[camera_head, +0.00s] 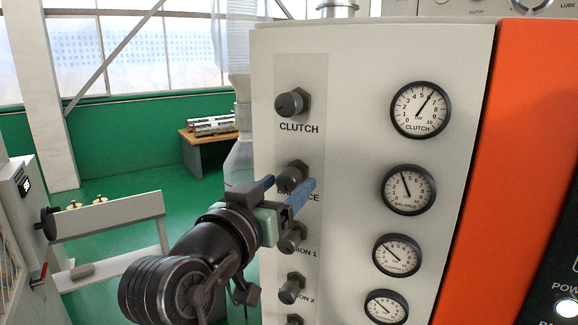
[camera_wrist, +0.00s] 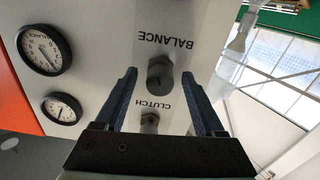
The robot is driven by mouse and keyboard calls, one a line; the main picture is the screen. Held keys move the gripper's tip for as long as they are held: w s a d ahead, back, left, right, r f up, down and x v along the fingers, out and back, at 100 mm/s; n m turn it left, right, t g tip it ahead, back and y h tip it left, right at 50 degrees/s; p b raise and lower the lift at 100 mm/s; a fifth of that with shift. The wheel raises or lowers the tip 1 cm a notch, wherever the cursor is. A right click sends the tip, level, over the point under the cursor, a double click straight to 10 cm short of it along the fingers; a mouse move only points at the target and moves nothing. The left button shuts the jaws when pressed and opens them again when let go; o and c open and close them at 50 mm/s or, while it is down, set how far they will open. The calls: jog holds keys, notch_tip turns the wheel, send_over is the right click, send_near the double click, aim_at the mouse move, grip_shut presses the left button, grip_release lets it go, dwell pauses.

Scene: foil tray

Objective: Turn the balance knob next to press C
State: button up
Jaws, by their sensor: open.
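The balance knob (camera_head: 293,172) is a dark round knob on the pale panel, second from the top, with its label partly hidden by my gripper. My gripper (camera_head: 287,184) is open, its two blue fingers pointing at the panel near this knob. In the wrist view, the balance knob (camera_wrist: 160,76) shows between the fingertips of my gripper (camera_wrist: 159,74), with a gap on each side. I cannot tell how far the tips reach over it. The balance gauge (camera_head: 408,190) is to its right, needle pointing up and slightly left. No press C label is readable.
The clutch knob (camera_head: 292,103) is above and another knob (camera_head: 292,237) close below. The clutch gauge (camera_head: 420,110) and lower gauges (camera_head: 397,255) line the panel's right side. An orange panel (camera_head: 520,130) borders it.

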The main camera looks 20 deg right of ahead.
jog(key=shift+x, duration=1.05)
grip_shut()
